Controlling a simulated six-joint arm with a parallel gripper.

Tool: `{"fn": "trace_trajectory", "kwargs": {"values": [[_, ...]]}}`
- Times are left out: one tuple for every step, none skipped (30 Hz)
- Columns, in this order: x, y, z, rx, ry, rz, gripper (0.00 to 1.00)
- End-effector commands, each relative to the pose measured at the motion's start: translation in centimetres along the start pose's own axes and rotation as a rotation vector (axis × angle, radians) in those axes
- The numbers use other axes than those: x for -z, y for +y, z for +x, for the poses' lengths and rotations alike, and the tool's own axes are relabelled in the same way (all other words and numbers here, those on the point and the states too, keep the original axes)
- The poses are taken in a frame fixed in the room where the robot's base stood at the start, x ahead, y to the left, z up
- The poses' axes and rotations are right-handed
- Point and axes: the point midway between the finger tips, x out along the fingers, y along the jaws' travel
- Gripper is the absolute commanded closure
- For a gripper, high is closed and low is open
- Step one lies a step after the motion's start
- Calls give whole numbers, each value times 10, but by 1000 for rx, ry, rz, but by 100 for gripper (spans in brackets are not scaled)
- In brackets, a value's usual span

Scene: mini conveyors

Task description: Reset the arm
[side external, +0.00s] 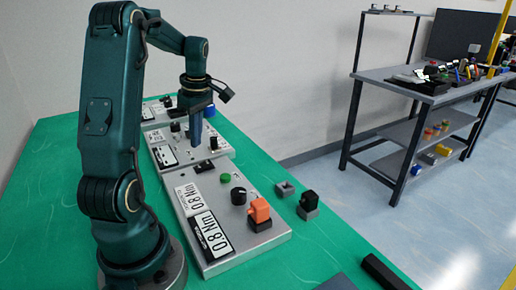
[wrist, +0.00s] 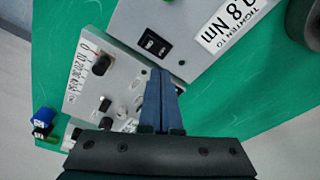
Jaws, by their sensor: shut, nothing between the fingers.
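My gripper (side external: 196,142) points down over the row of grey panels in the side external view. Its blue fingers are shut together with nothing between them. In the wrist view the fingers (wrist: 160,75) reach up from the bottom, their tips seen over the gap between two panels. The nearest panel (side external: 225,245) carries a green button (side external: 225,178), a black knob (side external: 238,196), an orange block (side external: 259,210) and "0.8 Nm" labels. The middle panel (side external: 222,151) is beside and below the fingers; whether they touch it is unclear. A rocker switch (wrist: 153,44) shows in the wrist view.
The panels stand on a green table (side external: 330,245). A grey block (side external: 285,188) and a black part (side external: 309,200) on a grey base lie to their right. A black bar (side external: 383,272) lies near the front. A cluttered shelf bench (side external: 400,78) stands apart at the right.

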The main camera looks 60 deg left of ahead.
Motion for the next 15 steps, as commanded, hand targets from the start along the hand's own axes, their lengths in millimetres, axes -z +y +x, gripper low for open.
{"fn": "trace_trajectory", "kwargs": {"values": [[1,0,-4,-3,1,0,100],[1,0,-6,-3,1,0,100],[1,0,-8,-3,1,0,100],[1,0,-9,-2,1,0,100],[1,0,-10,-1,0,0,100],[2,0,-10,-1,0,0,100],[2,0,-11,-1,0,1,100],[2,0,-11,-1,0,1,100],[2,0,-11,-1,0,1,100],[2,0,-11,0,0,1,100],[2,0,-11,0,0,1,100],[2,0,-10,0,0,1,100],[1,0,-10,0,0,1,100],[1,0,-10,0,0,1,100],[0,0,-11,-1,0,6,100]]}}
